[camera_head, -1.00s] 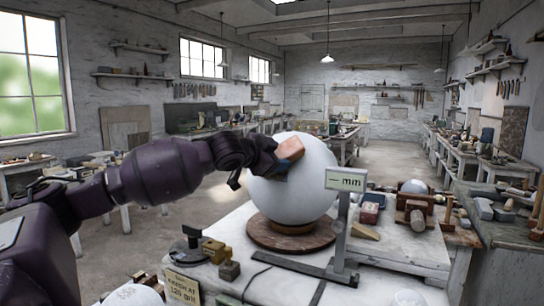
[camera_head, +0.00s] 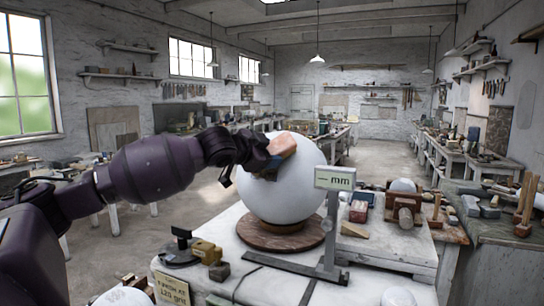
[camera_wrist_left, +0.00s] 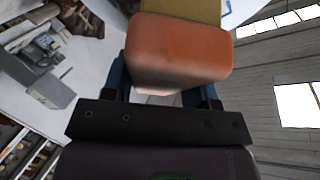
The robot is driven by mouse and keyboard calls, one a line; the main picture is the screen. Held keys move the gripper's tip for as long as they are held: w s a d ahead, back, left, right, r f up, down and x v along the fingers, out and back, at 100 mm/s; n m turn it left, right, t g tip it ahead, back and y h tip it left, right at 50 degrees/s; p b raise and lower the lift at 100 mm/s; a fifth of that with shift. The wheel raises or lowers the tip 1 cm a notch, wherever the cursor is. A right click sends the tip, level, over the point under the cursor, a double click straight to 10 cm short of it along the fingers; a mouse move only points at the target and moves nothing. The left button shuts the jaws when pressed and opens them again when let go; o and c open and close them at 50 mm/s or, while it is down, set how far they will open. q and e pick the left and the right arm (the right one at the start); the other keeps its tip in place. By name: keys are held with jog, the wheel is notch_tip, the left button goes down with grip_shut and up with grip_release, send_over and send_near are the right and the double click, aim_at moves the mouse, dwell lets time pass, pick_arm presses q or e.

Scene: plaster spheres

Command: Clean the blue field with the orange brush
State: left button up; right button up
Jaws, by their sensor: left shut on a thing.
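A large white plaster sphere (camera_head: 290,195) rests on a round brown wooden base (camera_head: 256,235) on the worktable. My left gripper (camera_head: 268,158) is at the sphere's upper left side, shut on the orange brush (camera_head: 283,146). The brush is a rounded orange block, also large in the left wrist view (camera_wrist_left: 178,50), with a tan part beyond it. The tan part is at the sphere's surface; whether it touches cannot be told. A thin blue mark (camera_wrist_left: 228,8) shows on white beside it in the wrist view. Most of the blue field is hidden. My right gripper is not in view.
A grey gauge stand with a "mm" sign (camera_head: 335,179) stands close to the sphere's right. Small brass and dark tools (camera_head: 207,252) lie at its front left. A wooden crate (camera_head: 404,200) and blocks stand to the right on the table.

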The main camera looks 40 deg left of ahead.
pick_arm(q)
jog(key=shift+s+a+f+b, duration=0.15)
jog(key=shift+s+b, duration=0.2)
jog(key=shift+s, duration=0.25)
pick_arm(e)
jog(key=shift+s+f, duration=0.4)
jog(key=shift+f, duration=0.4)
pick_arm(q)
jog(key=shift+a, duration=0.1)
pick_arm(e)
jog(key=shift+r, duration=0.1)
pick_arm(q)
jog(key=shift+s+a+p, duration=0.3)
jog(key=shift+a+p, duration=0.15)
jog(key=shift+a, duration=0.5)
jog(key=shift+s+a, duration=0.1)
jog(key=shift+a, duration=0.4)
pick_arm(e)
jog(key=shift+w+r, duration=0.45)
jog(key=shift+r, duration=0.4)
